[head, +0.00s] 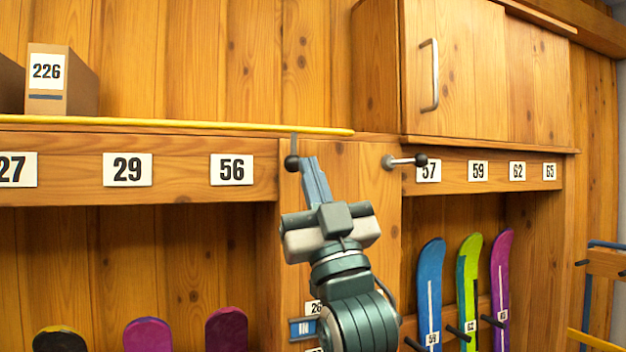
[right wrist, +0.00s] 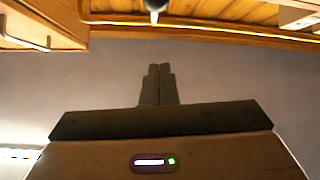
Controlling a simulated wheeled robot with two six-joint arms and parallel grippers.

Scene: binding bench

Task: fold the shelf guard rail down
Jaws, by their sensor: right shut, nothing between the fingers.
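The yellow guard rail (head: 180,126) runs almost level along the front edge of the shelf (head: 70,140) in the head view. A short grey lever with a dark ball knob (head: 291,162) hangs down at its right part. My right gripper (head: 309,161) points up, its narrow fingers shut and empty. In the picture its tips are just right of the knob; whether they touch it is unclear there. In the right wrist view the shut fingers (right wrist: 159,68) stand apart from a dark knob (right wrist: 155,5) at the top edge. My left gripper is not in view.
A second lever with a dark knob (head: 420,160) sticks out right of the post. A closed cabinet (head: 455,75) hangs above it. A box file labelled 226 (head: 60,100) stands on the shelf at left. Colourful boards (head: 468,280) stand in the bays below.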

